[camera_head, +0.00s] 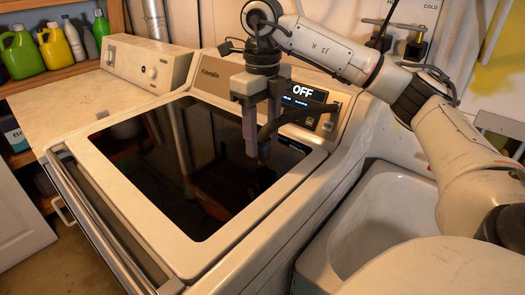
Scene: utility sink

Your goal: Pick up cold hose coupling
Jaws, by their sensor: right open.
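My right gripper (262,130) hangs fingers down over the dark glass lid of the washer, open. A dark, bent hose-like piece (295,112) runs from near the control panel to the fingers, and its end points down beside or between them. I cannot tell whether it touches a finger, and its end blends into the dark glass. It may carry the cold hose coupling, but no label shows on it. A wall valve (416,47) sits below the COLD lettering at the upper right, partly behind my arm. My left gripper is not in view.
A white utility sink (375,215) stands at the right, under my right arm. A second appliance (150,65) and shelved bottles (58,48) are at the left.

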